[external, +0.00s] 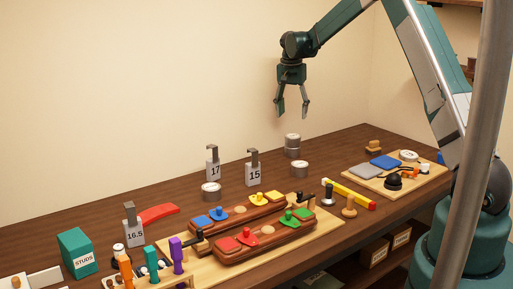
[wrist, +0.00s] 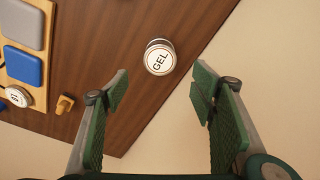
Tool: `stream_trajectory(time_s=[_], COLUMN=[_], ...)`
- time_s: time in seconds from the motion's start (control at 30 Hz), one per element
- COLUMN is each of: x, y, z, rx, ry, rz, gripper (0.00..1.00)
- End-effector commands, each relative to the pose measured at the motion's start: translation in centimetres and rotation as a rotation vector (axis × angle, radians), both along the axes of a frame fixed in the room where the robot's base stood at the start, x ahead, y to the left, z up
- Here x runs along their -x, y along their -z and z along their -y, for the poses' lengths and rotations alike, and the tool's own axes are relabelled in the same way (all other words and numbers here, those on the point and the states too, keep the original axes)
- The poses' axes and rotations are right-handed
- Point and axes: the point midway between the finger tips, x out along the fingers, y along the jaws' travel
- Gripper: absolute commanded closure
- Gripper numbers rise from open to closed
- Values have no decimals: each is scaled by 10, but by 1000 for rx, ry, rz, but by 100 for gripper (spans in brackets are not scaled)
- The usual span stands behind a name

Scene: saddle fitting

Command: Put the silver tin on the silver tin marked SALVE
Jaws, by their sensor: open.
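Another silver tin (external: 211,191) stands further left, near the number blocks. No lid reads SALVE in the external view; the lettering is too small. The wrist view shows a tin with a white lid marked GEL (wrist: 159,58), ahead of and between the fingers. My gripper (external: 292,114) is open and empty, high above the stack; its fingers also show in the wrist view (wrist: 159,90).
Tagged blocks 17 (external: 213,167), 15 (external: 253,171) and 16.5 (external: 132,230) stand to the left. A wooden board with saddle-like brown pieces (external: 262,240) fills the front middle. A board with blue and grey pads (external: 350,181) lies right. The table's back edge is close behind the stack.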

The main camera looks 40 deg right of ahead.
Motion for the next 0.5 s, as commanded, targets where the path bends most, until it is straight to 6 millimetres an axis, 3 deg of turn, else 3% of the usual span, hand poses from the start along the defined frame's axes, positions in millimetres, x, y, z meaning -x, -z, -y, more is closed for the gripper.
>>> stream_trajectory(time_s=[0.27,0.5], x=[7,27], y=[-13,-50], z=[-8,-29], rx=[2,8], ry=[-21,-83], rz=[9,33], gripper=[44,44])
